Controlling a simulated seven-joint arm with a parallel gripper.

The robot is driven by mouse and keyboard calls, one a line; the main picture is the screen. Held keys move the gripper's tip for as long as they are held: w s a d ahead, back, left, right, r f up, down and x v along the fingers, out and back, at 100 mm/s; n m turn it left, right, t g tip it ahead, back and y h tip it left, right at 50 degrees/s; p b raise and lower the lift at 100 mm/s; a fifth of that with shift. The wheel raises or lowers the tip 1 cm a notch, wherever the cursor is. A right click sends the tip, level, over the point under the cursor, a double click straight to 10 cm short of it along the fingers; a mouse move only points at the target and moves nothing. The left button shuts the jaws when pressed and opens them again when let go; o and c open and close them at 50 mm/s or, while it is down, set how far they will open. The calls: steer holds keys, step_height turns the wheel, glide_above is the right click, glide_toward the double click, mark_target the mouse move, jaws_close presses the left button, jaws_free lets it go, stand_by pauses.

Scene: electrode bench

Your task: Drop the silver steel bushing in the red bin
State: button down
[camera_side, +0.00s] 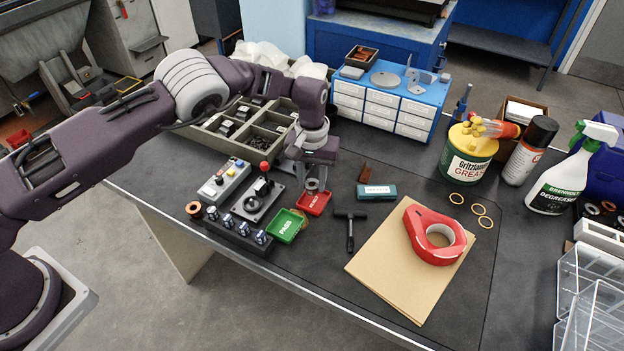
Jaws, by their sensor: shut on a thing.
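The red bin (315,205) is a small tray on the dark bench near the middle of the view, with white lettering on its front. My gripper (312,181) points down right above the back part of the red bin. It is shut on a small silver ring-like bushing (312,185), which shows between the fingertips at about the bin's back edge. I cannot tell how high above the bin floor the bushing is.
A green PASS tray (287,226) sits just left of the red bin. A joystick box (258,198) and switch boxes stand further left. A T-handled tool (350,230) and a teal box (376,192) lie to the right. A divided parts tray (265,125) is behind.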

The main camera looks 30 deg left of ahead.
steer(key=shift+f, duration=0.9)
stand_by(0.3)
steer(key=c, duration=0.9)
jaws_free()
steer(key=shift+r, duration=0.1)
step_height(320, 180, up, 7)
steer(key=shift+f, duration=0.1)
steer(key=shift+r, duration=2.55)
